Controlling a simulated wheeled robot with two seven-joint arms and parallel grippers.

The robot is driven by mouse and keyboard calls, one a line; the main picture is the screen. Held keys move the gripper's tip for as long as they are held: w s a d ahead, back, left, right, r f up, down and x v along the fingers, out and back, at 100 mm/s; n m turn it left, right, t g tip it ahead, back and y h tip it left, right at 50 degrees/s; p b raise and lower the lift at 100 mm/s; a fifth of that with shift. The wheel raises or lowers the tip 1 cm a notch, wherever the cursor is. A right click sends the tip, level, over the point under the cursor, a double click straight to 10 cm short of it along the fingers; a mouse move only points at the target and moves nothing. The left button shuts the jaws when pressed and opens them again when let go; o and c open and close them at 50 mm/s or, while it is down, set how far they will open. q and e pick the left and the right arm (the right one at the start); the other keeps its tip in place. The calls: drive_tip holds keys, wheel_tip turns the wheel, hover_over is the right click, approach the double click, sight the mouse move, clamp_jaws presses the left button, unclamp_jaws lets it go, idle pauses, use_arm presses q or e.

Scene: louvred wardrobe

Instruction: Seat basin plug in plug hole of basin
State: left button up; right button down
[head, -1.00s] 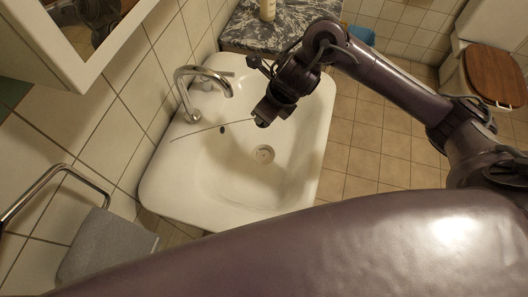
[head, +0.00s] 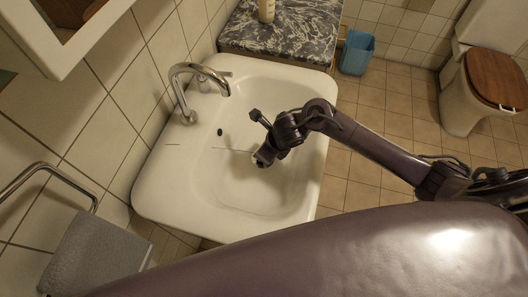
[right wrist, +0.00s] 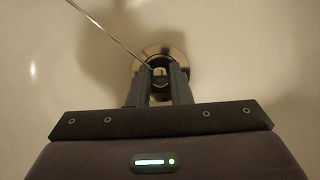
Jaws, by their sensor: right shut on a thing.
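The white basin (head: 180,190) fills the middle of the head view. My right gripper (head: 262,160) reaches down into the bowl and covers the plug hole in that view. In the right wrist view its two fingers (right wrist: 159,84) are shut on the small basin plug (right wrist: 160,71), with a thin cord running from it to the upper left. The metal ring of the plug hole (right wrist: 142,54) shows just beyond the fingertips, around the plug in the picture. I cannot tell whether the plug touches it. My left gripper is not in view.
A curved tap (head: 182,88) stands at the basin's back left. A marbled counter (head: 285,35) with a bottle (head: 266,10) adjoins the far side. A towel rail (head: 45,168) with a grey towel (head: 95,250) is at left.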

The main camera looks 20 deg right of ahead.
drive_tip(key=shift+f, duration=0.2)
drive_tip(key=shift+f, duration=0.2)
drive_tip(key=c, duration=1.3)
unclamp_jaws()
drive_tip(key=shift+r, duration=0.1)
drive_tip(key=shift+r, duration=0.25)
drive_tip(key=p+v, duration=0.1)
drive_tip(key=v, duration=1)
drive_tip(key=shift+s+r, duration=0.2)
drive_tip(key=shift+r, duration=0.1)
